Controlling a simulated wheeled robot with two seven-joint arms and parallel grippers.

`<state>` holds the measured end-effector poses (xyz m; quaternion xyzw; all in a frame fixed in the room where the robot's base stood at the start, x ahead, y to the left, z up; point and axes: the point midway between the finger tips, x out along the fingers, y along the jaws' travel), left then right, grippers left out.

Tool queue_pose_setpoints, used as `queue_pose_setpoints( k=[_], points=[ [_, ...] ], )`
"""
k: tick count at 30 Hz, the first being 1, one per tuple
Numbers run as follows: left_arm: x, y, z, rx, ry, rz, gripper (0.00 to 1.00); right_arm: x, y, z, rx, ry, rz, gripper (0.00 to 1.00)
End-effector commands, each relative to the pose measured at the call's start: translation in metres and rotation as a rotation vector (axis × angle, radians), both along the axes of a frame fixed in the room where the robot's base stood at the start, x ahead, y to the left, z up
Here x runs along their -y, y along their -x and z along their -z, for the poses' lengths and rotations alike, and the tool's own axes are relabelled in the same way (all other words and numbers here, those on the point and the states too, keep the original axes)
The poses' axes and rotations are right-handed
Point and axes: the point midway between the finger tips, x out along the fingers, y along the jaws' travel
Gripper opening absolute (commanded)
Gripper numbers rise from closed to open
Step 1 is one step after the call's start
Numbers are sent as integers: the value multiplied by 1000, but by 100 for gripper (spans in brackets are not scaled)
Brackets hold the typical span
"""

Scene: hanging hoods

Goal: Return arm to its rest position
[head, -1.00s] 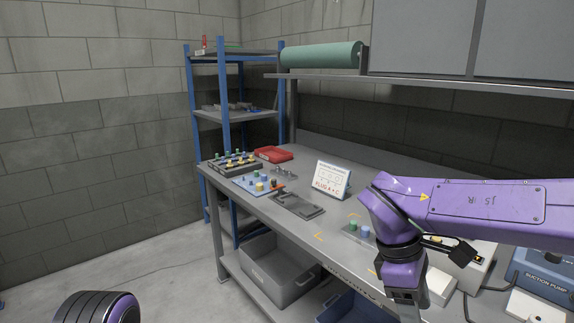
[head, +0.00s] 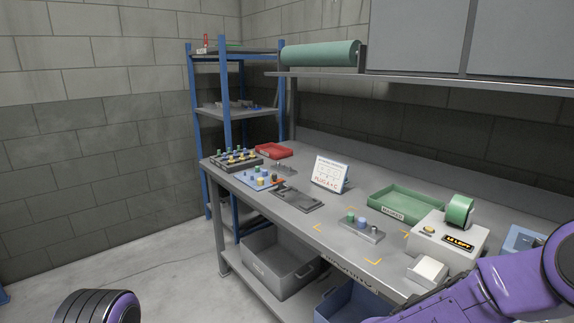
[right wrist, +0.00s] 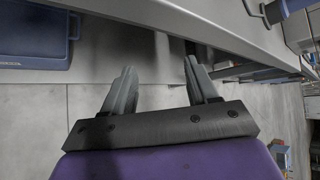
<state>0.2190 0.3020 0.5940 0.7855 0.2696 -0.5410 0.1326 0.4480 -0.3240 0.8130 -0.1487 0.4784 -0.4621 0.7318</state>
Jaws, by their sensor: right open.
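My right arm (head: 510,285) is a purple arm that enters the head view at the lower right corner, in front of the bench edge. Its gripper is outside the head view. In the right wrist view my right gripper (right wrist: 160,78) has its two grey fingers apart with nothing between them. Past the fingers, that view shows the grey bench side and the floor. A purple and black part of mine shows at the lower left of the head view. My left gripper is not in view.
The grey workbench (head: 300,222) holds a grey plate with coloured plugs (head: 362,228), a green tray (head: 405,207), a sign card (head: 330,174), a white labeller (head: 450,240) and a red tray (head: 273,151). A grey bin (head: 278,267) sits below. Open floor lies left.

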Motion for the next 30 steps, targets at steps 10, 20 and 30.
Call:
queue_pose_setpoints(
  k=[10, 20, 30],
  points=[
    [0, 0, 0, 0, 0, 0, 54, -8, 152, 194, -1457, 411, -1791, 58],
    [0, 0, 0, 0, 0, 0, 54, -23, 232, 219, -1719, 509, -2365, 58],
    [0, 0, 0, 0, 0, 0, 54, -23, 230, 219, -1715, 509, -2357, 58]
  ],
)
